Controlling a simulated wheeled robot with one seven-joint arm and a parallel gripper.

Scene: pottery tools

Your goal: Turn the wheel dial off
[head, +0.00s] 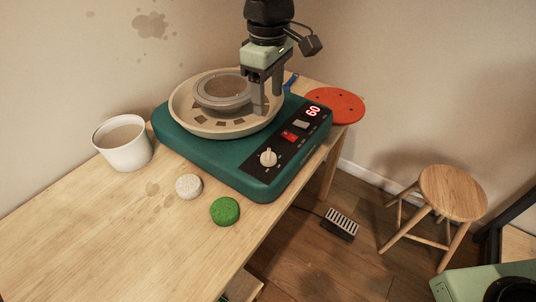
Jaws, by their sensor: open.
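The pottery wheel (170,144) is a teal box on the wooden table, with a beige splash pan (183,112) and a grey wheel head on top. Its dark front panel carries a cream dial (268,157), a red switch (290,135), a pale button (301,124) and a display (313,111) reading 60. The dial's pointer direction is too small to read surely. My gripper (267,108) is open and points down over the right side of the splash pan. It is behind and above the dial, apart from it. Part of the pan is hidden behind its fingers.
A white bucket (124,155) stands left of the wheel. A pale round sponge (188,187) and a green one (225,211) lie in front. An orange disc (335,106) lies at the back right. A foot pedal (340,225) and wooden stool (452,193) stand on the floor.

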